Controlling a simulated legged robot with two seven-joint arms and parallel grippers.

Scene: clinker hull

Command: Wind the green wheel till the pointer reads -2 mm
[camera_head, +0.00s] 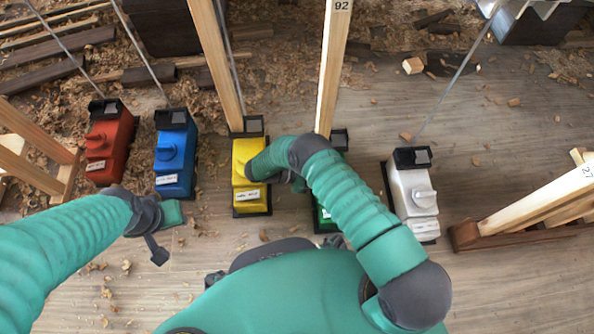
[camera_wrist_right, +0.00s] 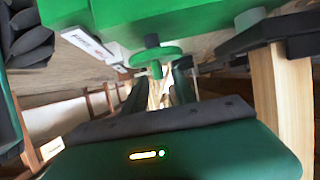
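The green box (camera_head: 324,218) stands on the floor between the yellow and white boxes in the head view, mostly hidden under my right arm. In the right wrist view the green box (camera_wrist_right: 150,12) fills the top, and the green wheel (camera_wrist_right: 155,54) sticks out below it on a short stem. My right gripper's green body (camera_wrist_right: 180,150) is close to the wheel; its fingers are not clear, and I cannot tell if they touch it. The pointer and scale cannot be made out. My left gripper (camera_head: 165,232) hangs in front of the blue box, apart from it.
Red (camera_head: 108,145), blue (camera_head: 175,152), yellow (camera_head: 250,172) and white (camera_head: 412,190) boxes stand in a row. Wooden posts rise from the yellow box and the green one. A timber frame (camera_head: 545,205) lies at the right. Shavings litter the floor.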

